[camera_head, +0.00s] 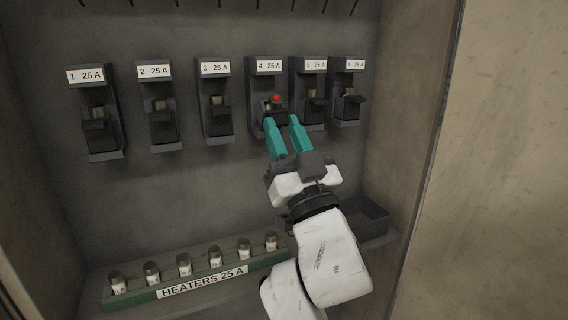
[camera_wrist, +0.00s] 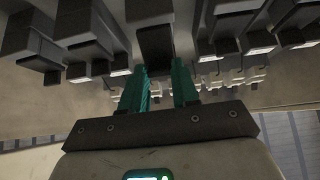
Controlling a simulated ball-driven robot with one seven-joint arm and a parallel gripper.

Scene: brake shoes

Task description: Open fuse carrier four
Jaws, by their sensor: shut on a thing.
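Fuse holder four (camera_head: 268,85), labelled "4 25 A", is on the back wall, fourth from the left, with a small red light showing on it. My gripper (camera_head: 281,121) has its two teal fingers at the lower front of this holder, shut on its dark fuse carrier (camera_head: 270,113). In the wrist view the dark carrier (camera_wrist: 155,42) lies between the tips of my gripper (camera_wrist: 160,70). The fingers stand apart by about its width. The fingers partly hide the carrier, so how far it is tilted is hard to tell.
Holders one (camera_head: 88,100), two (camera_head: 157,110), three (camera_head: 215,105), five (camera_head: 311,90) and six (camera_head: 347,88) flank it; five is close by on the right. Below, a green rack (camera_head: 150,292) labelled "HEATERS 25 A" holds several fuses. A dark tray (camera_head: 372,232) is at lower right.

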